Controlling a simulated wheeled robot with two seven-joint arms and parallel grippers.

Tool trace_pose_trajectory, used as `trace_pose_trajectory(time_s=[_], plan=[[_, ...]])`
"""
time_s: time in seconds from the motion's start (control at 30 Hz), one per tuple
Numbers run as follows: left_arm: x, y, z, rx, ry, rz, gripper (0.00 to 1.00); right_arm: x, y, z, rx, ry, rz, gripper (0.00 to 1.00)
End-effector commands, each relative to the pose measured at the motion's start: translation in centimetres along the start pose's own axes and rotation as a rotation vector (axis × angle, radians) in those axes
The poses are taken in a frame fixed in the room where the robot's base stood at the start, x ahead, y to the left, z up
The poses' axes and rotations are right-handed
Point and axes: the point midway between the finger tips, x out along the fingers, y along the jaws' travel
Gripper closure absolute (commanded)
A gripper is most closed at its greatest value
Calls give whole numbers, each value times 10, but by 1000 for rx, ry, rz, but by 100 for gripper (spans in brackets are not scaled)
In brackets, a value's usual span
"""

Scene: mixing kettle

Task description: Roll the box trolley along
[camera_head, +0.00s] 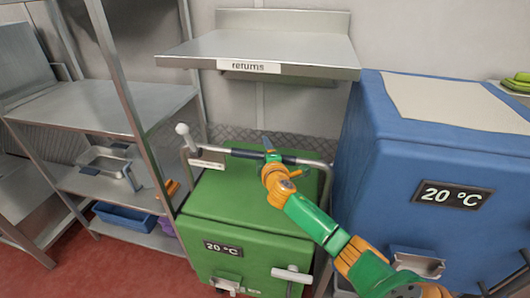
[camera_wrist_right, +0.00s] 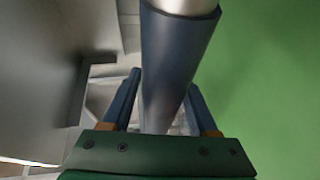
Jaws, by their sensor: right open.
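The box trolley (camera_head: 246,205) is a green box with a "20 °C" display on its front and a metal push bar (camera_head: 226,151) along its top back edge. My right gripper (camera_head: 268,150) is at the middle of this bar, over the dark grip sleeve. In the right wrist view the sleeve (camera_wrist_right: 172,60) runs between the two fingers of my right gripper (camera_wrist_right: 166,105), which stand apart on either side of it. The gripper is open around the bar. My left gripper is not in view.
A steel shelf labelled "returns" (camera_head: 262,48) hangs on the wall behind the trolley. A large blue box (camera_head: 400,130) stands close on the right. A steel rack (camera_head: 90,108) with trays and a blue bin (camera_head: 125,214) stands on the left. Red floor (camera_head: 110,262) shows at front left.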

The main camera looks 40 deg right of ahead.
Motion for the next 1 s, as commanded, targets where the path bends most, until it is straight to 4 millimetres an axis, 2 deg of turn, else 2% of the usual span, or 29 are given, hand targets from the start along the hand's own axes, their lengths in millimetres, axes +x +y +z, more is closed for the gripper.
trace_pose_trajectory(time_s=[0.27,0.5,0.7,1.0], plan=[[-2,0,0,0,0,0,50,-7,-2,-1,-1,3,-4,40],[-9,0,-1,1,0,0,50,-45,-1,0,-1,3,-4,40],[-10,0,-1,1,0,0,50,-66,-2,1,1,1,-4,40],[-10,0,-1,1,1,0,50,-69,-2,1,1,0,-4,40]])
